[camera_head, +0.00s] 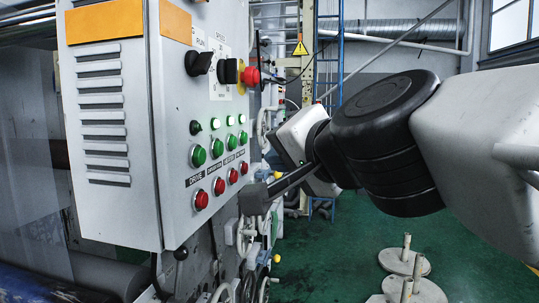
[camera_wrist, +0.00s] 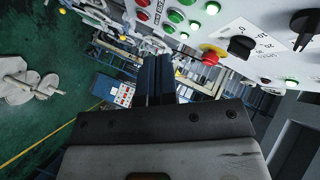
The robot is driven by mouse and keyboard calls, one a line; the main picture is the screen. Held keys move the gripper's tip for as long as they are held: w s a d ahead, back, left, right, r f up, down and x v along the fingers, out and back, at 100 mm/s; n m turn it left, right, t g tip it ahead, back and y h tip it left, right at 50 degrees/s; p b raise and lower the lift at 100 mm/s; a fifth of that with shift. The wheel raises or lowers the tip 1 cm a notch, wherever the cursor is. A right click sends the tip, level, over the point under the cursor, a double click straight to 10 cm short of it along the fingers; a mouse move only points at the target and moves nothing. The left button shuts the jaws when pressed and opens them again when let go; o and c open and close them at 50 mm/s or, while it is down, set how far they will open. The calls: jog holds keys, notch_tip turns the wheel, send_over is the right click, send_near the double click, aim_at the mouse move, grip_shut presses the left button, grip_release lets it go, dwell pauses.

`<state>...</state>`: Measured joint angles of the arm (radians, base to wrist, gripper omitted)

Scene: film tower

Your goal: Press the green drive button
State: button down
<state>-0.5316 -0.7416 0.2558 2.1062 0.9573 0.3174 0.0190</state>
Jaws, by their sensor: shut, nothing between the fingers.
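The green drive button (camera_head: 198,156) is the leftmost of a row of green buttons on the grey control panel (camera_head: 200,110), above the label "DRIVE". A red button (camera_head: 201,200) sits directly below it. My gripper (camera_head: 252,200) is shut and empty, to the right of and lower than the drive button, in front of the panel's lower edge and apart from the button. In the wrist view the shut fingers (camera_wrist: 155,80) point toward the background, with the panel's buttons along the top; I cannot tell which of them there is the drive button.
More green buttons (camera_head: 217,148) and red buttons (camera_head: 219,186) stand close beside it. A red emergency knob (camera_head: 250,76) and black selector knobs (camera_head: 200,63) protrude above. Handwheels (camera_head: 246,236) are below the panel. The green floor (camera_head: 330,255) is open at right, with pale stands (camera_head: 403,262).

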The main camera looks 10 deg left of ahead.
aim_at(199, 156)
jog(key=a, duration=0.7)
jog(key=shift+a, duration=0.3)
dwell(0.3)
